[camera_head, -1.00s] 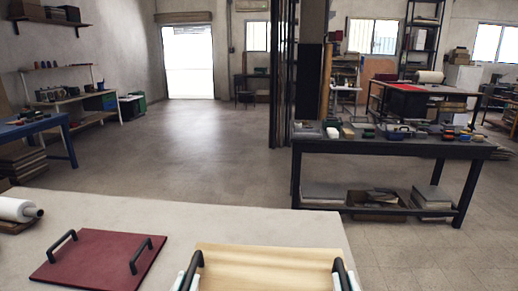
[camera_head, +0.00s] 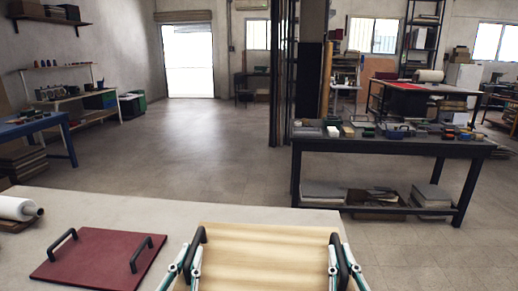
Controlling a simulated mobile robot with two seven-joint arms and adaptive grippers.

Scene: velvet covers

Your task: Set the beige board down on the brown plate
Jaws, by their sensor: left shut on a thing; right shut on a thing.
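The beige board (camera_head: 265,258) is a pale wooden panel with a black handle at each side, at the bottom middle of the head view. My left gripper (camera_head: 191,258) is shut on its left handle, and my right gripper (camera_head: 341,260) is shut on its right handle. The board's near edge is cut off by the picture. I cannot make out a brown plate; it may be under the board or out of view.
A dark red board (camera_head: 98,258) with two black handles lies on the pale table (camera_head: 130,212), left of the beige board. A white roll (camera_head: 18,208) lies at the table's left end. A dark bench (camera_head: 400,150) with small items stands beyond.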

